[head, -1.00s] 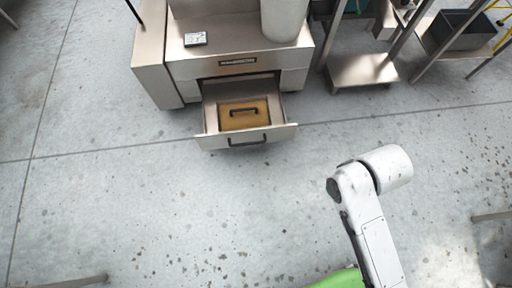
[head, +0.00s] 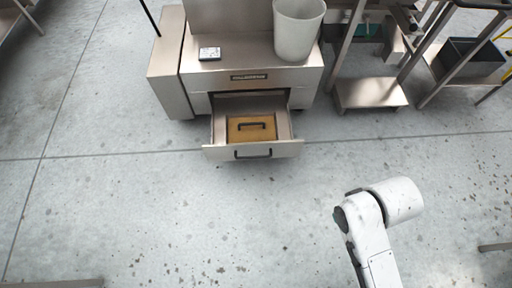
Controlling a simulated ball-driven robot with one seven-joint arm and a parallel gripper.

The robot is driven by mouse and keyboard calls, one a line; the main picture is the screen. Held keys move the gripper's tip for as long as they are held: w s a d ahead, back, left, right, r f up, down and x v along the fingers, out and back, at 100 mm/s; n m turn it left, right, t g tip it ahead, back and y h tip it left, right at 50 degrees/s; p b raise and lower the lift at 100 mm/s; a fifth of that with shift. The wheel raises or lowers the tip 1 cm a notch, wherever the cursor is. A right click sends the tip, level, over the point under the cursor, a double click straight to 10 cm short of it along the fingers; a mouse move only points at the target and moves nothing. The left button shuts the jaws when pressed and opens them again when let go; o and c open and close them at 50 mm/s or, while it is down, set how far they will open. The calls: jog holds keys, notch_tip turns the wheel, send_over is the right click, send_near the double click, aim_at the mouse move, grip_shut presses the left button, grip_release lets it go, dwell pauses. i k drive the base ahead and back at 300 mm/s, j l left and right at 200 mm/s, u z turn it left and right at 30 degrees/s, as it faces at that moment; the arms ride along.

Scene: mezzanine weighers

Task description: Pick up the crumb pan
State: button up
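The crumb pan (head: 241,133) is a flat brown pan with a black handle across its top. It lies inside a pulled-out metal drawer (head: 222,152) low in a steel machine (head: 252,75). The drawer front has its own black handle. My white arm shows at the lower right, apart from the drawer, with open floor between them. My gripper itself is not visible.
A white bin (head: 297,32) and a small black-and-white device (head: 209,54) stand on the machine's top. A metal shelf stand (head: 370,94) and a dark crate (head: 470,58) are at the upper right. The floor before the drawer is clear.

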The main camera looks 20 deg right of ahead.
aim_at(257, 127)
jog(key=i+j, duration=0.2)
jog(key=i, duration=0.2)
jog(key=i+j, duration=0.2)
jog(key=i, duration=0.25)
jog(key=i+j, duration=0.15)
jog(key=i, duration=0.25)
jog(key=i+j, duration=0.2)
jog(key=i, duration=0.2)
